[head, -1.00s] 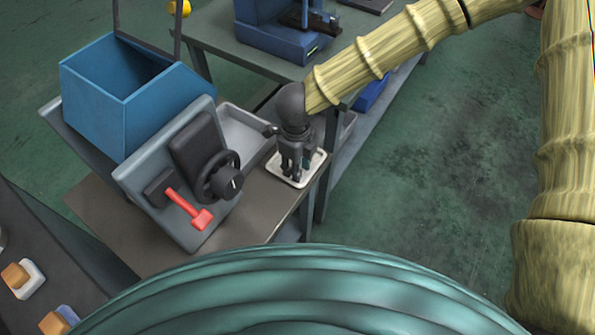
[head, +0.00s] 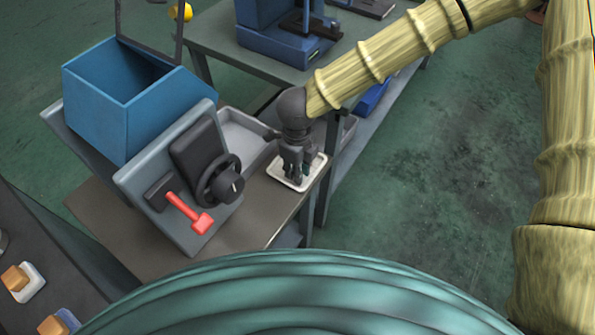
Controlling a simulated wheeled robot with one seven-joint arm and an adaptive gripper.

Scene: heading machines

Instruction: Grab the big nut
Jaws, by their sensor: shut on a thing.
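My gripper (head: 296,178) points down over a small white tray (head: 283,182) at the right end of the machine's bench. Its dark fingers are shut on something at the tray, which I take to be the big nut. The fingers hide nearly all of it, so its shape cannot be made out. I cannot tell whether it touches the tray.
Left of my gripper stands a heading machine with a blue hopper (head: 100,112), a black handwheel (head: 226,187) and a red lever (head: 190,214). A grey trough (head: 243,139) lies close behind the gripper. A table with a blue machine (head: 265,38) is at the back. Open floor lies right.

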